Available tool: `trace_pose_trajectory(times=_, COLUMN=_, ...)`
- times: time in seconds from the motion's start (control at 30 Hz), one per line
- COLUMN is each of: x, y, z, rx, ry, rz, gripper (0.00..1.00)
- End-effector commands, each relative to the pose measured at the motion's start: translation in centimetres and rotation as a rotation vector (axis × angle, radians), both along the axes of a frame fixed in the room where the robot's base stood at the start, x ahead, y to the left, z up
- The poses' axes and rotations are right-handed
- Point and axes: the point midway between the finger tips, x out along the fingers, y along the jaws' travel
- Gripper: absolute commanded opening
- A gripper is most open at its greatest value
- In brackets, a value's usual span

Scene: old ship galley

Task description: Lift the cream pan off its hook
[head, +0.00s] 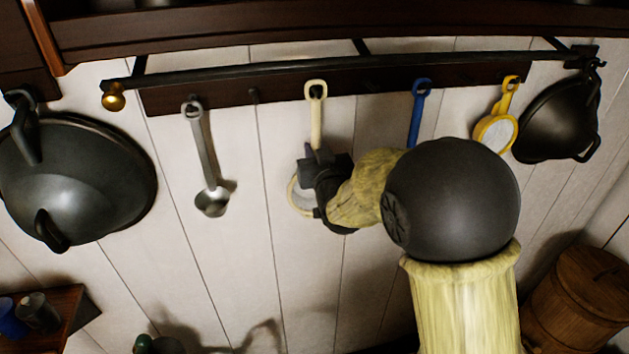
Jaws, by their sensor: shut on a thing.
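The cream pan hangs by the loop of its handle (316,115) on a hook of the dark rail, in the middle of the head view. Its round bowl (294,197) shows only as a cream rim at the left, behind my gripper. My gripper (318,160) is at the lower part of the handle, just above the bowl, and is shut on it. The fingertips are small and dark in this view, and my wrist and arm hide the right part of the bowl. The loop still sits at the hook.
A steel ladle (205,160) hangs left of the pan. A blue-handled utensil (417,115), partly behind my arm, and a yellow pan (495,130) hang to the right. A black rod (350,65) runs above the hooks. Large dark pans (85,180) (555,120) hang at both ends.

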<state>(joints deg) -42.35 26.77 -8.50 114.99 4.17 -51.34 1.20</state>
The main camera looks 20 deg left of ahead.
Motion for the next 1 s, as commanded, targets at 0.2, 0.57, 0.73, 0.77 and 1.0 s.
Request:
trace_pose_trajectory(times=0.2, x=-0.4, y=-0.2, z=0.1, rx=0.003, ry=-0.004, rz=0.000, gripper=0.00)
trace_pose_trajectory(times=0.57, x=-1.6, y=-1.0, z=0.1, rx=0.003, ry=-0.003, rz=0.000, gripper=0.00)
trace_pose_trajectory(times=0.73, x=-2.2, y=-1.3, z=0.1, rx=0.003, ry=-0.004, rz=0.000, gripper=0.00)
trace_pose_trajectory(times=0.77, x=-2.3, y=-1.4, z=0.1, rx=0.003, ry=-0.004, rz=0.000, gripper=0.00)
trace_pose_trajectory(times=1.0, x=-3.1, y=-1.9, z=0.1, rx=0.003, ry=-0.004, rz=0.000, gripper=0.00)
